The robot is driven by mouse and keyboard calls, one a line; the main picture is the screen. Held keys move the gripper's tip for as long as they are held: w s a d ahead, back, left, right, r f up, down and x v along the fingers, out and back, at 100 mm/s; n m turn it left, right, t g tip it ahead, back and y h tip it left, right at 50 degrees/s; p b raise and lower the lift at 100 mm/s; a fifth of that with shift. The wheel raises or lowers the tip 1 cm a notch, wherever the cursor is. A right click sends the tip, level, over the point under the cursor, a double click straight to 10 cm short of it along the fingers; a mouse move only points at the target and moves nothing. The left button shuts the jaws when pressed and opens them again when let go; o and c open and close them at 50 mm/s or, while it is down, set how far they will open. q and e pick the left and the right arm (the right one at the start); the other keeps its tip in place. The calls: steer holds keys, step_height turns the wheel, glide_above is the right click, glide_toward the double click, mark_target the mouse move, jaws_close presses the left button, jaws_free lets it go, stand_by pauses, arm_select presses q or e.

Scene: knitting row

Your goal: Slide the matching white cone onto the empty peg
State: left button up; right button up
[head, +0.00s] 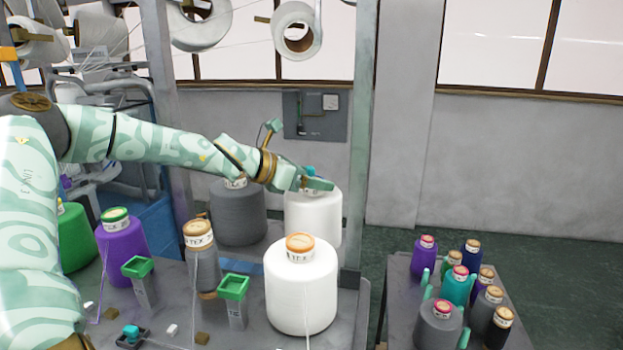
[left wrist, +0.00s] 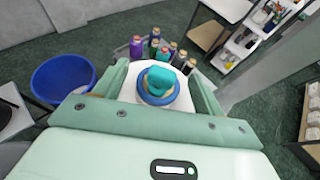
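A large white cone (head: 313,215) stands at the back right of the grey table, with a teal piece at its top. In the left wrist view, the teal top with a blue ring (left wrist: 158,85) lies between my fingers, over the white body. My left gripper (head: 318,184) is at this top, fingers spread on both sides with small gaps to the ring. A second white cone (head: 302,290) with an orange top and a label stands in front. I cannot make out a bare peg. My right gripper is not in view.
Grey cones (head: 238,215) (head: 203,265), a purple cone (head: 122,250) and a green cone (head: 77,238) stand nearby. Two green-topped posts (head: 138,267) (head: 233,287) rise at the front. A grey upright (head: 358,150) is just right of my gripper. A side table (head: 405,285) holds several small cones.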

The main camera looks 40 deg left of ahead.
arm_select(q)
steer(key=shift+f, duration=0.1)
steer(key=p+v, duration=0.1)
steer(key=v, duration=0.4)
steer(key=shift+s+r, duration=0.2)
steer(key=shift+r, duration=0.1)
steer(key=b+v, duration=0.1)
steer(key=v, duration=0.9)
steer(key=shift+s+a+b, duration=0.25)
steer(key=shift+s+b, duration=0.15)
steer(key=shift+r, duration=0.1)
